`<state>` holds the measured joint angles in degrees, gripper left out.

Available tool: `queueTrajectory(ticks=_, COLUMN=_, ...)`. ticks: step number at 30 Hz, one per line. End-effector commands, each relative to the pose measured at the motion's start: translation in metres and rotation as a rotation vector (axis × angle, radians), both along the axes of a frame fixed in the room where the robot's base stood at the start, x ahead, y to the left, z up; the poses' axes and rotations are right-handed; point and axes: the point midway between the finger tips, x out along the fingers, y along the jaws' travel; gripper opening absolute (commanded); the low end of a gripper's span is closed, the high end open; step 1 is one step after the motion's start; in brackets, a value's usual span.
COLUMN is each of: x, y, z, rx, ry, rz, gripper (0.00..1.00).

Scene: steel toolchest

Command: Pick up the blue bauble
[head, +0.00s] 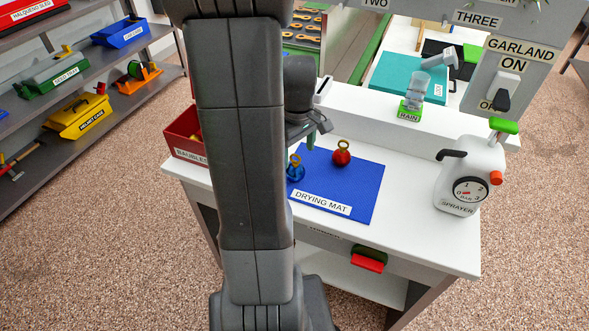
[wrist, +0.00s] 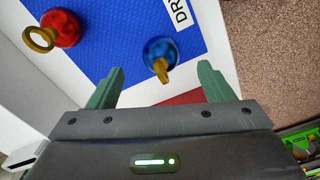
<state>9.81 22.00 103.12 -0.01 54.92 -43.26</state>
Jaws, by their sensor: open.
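The blue bauble (head: 295,170) has a gold ring on top and sits at the left part of the blue drying mat (head: 361,192). My arm partly hides it in the head view. In the wrist view the blue bauble (wrist: 160,54) lies ahead of and between the two fingers, with its gold ring towards me. My gripper (wrist: 160,88) is open and empty, with green fingers apart on either side of the ring. In the head view my gripper (head: 312,138) is just above and beside the bauble. I cannot tell whether it touches.
A red bauble (head: 341,154) with a gold ring stands on the mat to the right. A red box (head: 186,138) labelled baubles is at the left, partly behind my arm. A white sprayer (head: 471,172) stands at the table's right end. The white table top between mat and sprayer is clear.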

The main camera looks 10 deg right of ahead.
Motion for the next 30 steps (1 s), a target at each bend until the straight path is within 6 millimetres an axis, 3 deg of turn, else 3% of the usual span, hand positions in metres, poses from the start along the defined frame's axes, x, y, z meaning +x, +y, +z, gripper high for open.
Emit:
queueTrajectory(ticks=18, x=0.005, y=0.005, z=-0.066, rx=0.001, ry=0.003, rz=-0.001, gripper=0.74)
queueTrajectory(ticks=29, x=0.006, y=0.005, z=-0.073, rx=0.000, ry=-0.001, rz=-0.001, gripper=0.74)
queueTrajectory(ticks=30, x=0.006, y=0.005, z=-0.073, rx=0.000, ry=-0.001, rz=-0.001, gripper=0.66)
